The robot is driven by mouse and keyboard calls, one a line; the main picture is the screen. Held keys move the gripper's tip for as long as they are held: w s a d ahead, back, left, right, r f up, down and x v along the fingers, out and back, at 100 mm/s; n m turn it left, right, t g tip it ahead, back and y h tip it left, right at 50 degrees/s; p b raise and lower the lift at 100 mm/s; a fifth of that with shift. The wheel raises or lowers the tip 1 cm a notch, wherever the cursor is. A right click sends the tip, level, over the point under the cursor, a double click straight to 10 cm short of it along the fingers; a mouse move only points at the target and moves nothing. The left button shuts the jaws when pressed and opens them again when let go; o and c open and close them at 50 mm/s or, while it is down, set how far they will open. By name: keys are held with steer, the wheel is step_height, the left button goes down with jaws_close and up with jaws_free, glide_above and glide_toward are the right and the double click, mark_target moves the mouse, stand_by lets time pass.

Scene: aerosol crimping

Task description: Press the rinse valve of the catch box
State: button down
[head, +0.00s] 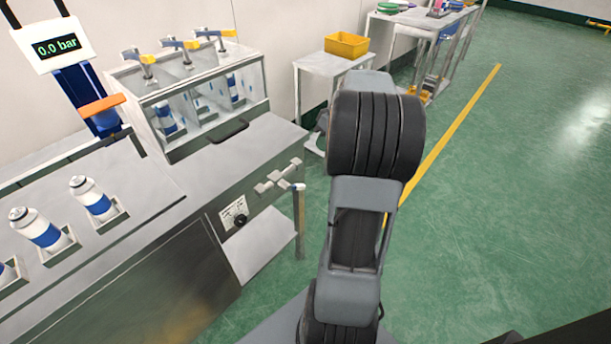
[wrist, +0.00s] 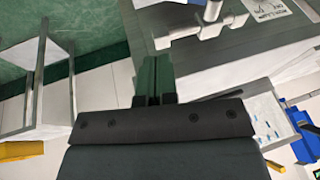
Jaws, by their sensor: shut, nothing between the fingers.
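A grey metal cross-shaped valve fitting (head: 278,177) is on the front of the steel bench, with a pipe hanging beside it. It also shows in the wrist view (wrist: 202,32), at the top, right of my fingertips and apart from them. A glass-sided box (head: 205,100) with bottles inside and several yellow-handled valves (head: 182,44) on top stands on the bench. No label tells which part is the rinse valve. My gripper (wrist: 154,68) is shut and empty in the wrist view. In the head view my arm hides it.
A label plate with a black knob (head: 238,217) is on the bench front. White-and-blue bottles (head: 92,198) stand in holders at the left. A yellow bin (head: 346,45) sits on a side table (head: 312,64). The green floor at right is clear.

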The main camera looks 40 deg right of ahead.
steer(key=b, duration=0.2)
glide_toward(300, 184)
step_height(300, 184, down, 5)
steer(key=w, duration=0.2)
steer(key=shift+a+f, duration=0.75)
steer(key=shift+f, duration=0.1)
